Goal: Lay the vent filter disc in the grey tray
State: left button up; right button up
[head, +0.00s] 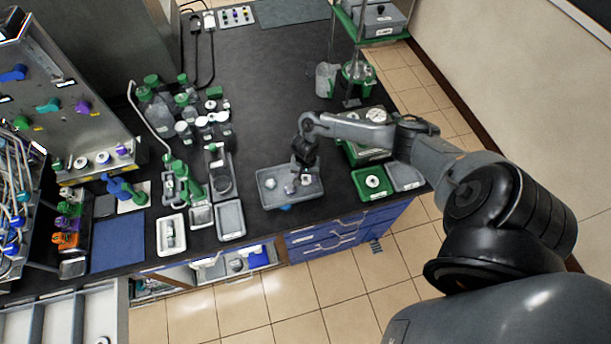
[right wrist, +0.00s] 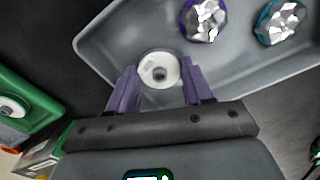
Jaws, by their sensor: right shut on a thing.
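The grey tray (head: 268,196) sits near the front edge of the black bench, and its floor fills much of the right wrist view (right wrist: 120,42). My right gripper (head: 304,165) reaches down over it from the right. In the right wrist view the purple fingers (right wrist: 158,74) are closed on the white vent filter disc (right wrist: 159,66), which has a grey hub. The disc is inside the tray's outline; I cannot tell whether it touches the floor. My left gripper is out of view.
Two foil-wrapped pieces, one purple-rimmed (right wrist: 204,18) and one teal-rimmed (right wrist: 279,20), lie in the tray. A green tray (head: 373,182) with another white round part stands to the right. Smaller grey trays (head: 231,219) and green-capped bottles (head: 153,100) stand to the left.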

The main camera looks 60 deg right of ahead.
aim_at(306, 177)
jog(key=o, duration=0.7)
jog(key=shift+f, duration=0.15)
notch_tip(306, 177, up, 11)
jog(key=p, duration=0.3)
jog(key=a+n+t, duration=0.5)
jog(key=a+n, duration=0.6)
jog(key=a, duration=1.2)
jog(key=s+r+n, duration=0.1)
jog(key=s+r, duration=0.2)
jog(key=s, duration=0.1)
jog(key=s+a+r+n+g, duration=0.1)
jog(key=s+r+n, duration=0.1)
jog(key=s+r, duration=0.2)
jog(key=s+a+r+n, duration=0.1)
jog(key=s+r, duration=0.2)
jog(key=s, duration=0.1)
jog(key=shift+s+a+r+n, duration=0.1)
jog(key=shift+s+r+n, duration=0.05)
jog(key=shift+s+n, duration=0.2)
